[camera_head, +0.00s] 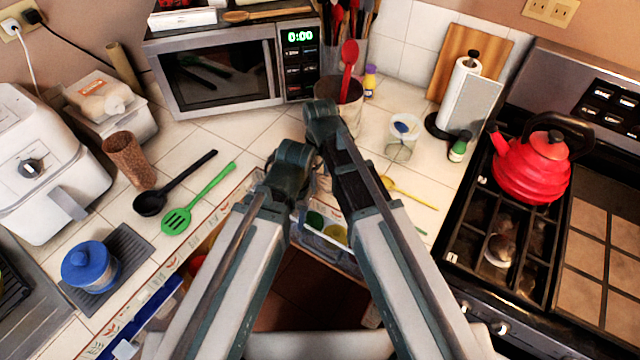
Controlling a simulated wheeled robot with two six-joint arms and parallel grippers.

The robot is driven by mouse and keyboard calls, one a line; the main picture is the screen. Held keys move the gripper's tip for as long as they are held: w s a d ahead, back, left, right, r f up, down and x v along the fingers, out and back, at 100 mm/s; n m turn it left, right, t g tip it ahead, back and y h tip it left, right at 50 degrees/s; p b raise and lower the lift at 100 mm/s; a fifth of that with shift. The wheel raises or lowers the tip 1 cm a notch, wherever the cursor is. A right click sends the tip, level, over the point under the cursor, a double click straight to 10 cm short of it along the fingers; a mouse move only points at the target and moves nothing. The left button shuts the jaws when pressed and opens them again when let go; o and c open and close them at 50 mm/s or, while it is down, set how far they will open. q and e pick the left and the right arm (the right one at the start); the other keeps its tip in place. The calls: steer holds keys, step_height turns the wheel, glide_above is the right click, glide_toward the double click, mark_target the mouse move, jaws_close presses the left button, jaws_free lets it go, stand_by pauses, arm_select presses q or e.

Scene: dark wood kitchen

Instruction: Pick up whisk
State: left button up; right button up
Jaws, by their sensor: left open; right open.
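I cannot make out a whisk for sure. A yellow-handled utensil (412,194) lies on the counter right of my arms, its type unclear. A black ladle (175,183) and a green slotted spatula (199,200) lie on the counter to the left. My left gripper (290,160) is at the end of the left arm, over the counter's front edge, open, with its fingers hard to make out. My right gripper (322,115) is higher in the picture, in front of the utensil crock (345,107), also open with its fingers mostly hidden. Neither visibly holds anything.
A microwave (222,70) stands at the back. A red kettle (533,168) sits on the stove at right, near a paper towel holder (463,98). An air fryer (45,165) and a blue-lidded jar (90,265) are at left. An open drawer (325,245) lies below my arms.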

steer(key=shift+r, duration=0.1)
jaws_close()
stand_by(0.4)
step_height(320, 180, up, 10)
steer(key=p, duration=1)
